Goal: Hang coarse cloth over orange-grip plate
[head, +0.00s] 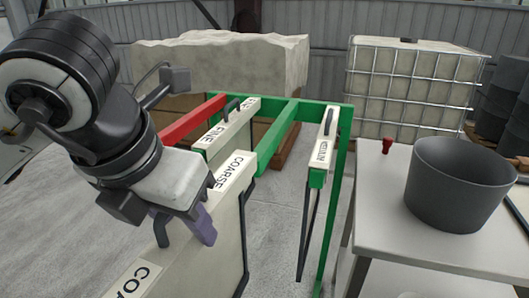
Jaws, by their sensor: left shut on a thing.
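My left gripper (182,222) reaches in from the left and is shut on the coarse cloth (224,240) near its top edge. The cloth is a large cream panel with COARSE labels at its far and near ends, and it hangs upright with dark side edges. A dark loop (161,229) and a purple piece (202,226) show at the gripper; I cannot tell what the purple piece belongs to. The cloth's near part runs out of the bottom of the picture. I cannot make out an orange-grip plate. My right gripper is not in view.
A green frame (336,210) with a red bar (192,120) holds a FINE panel (232,128) and a MEDIUM panel (322,152). At right, a white table (375,225) carries a grey bucket (455,190) and a small red object (387,145). A caged tank (415,90) stands behind.

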